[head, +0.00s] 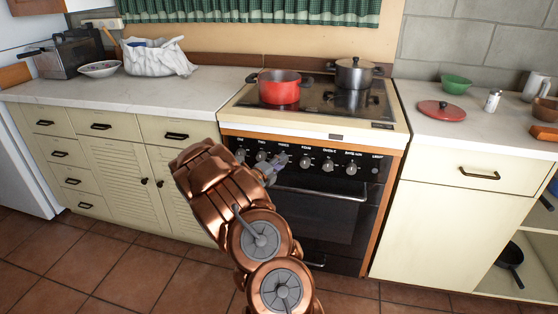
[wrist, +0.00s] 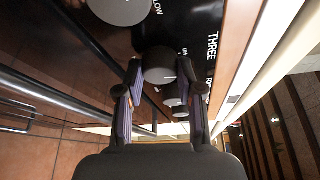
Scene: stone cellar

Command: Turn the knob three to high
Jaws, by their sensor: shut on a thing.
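The cooker's front panel (head: 327,162) carries a row of round grey knobs. My gripper (head: 275,167) reaches the panel from the front left at the knob under the label THREE, and hides most of that knob in the head view. In the wrist view the grey knob three (wrist: 160,64) sits between my two fingers (wrist: 162,78), beside the printed word THREE. The fingers are shut on its sides. A short white mark shows on the knob's face near its edge. Which setting the mark points to cannot be told.
Another knob (wrist: 120,8) is close by in the wrist view. The oven door handle (head: 320,191) runs just below the panel. A red pot (head: 279,91) and a steel pot (head: 354,74) stand on the hob. The tiled floor before the cooker is clear.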

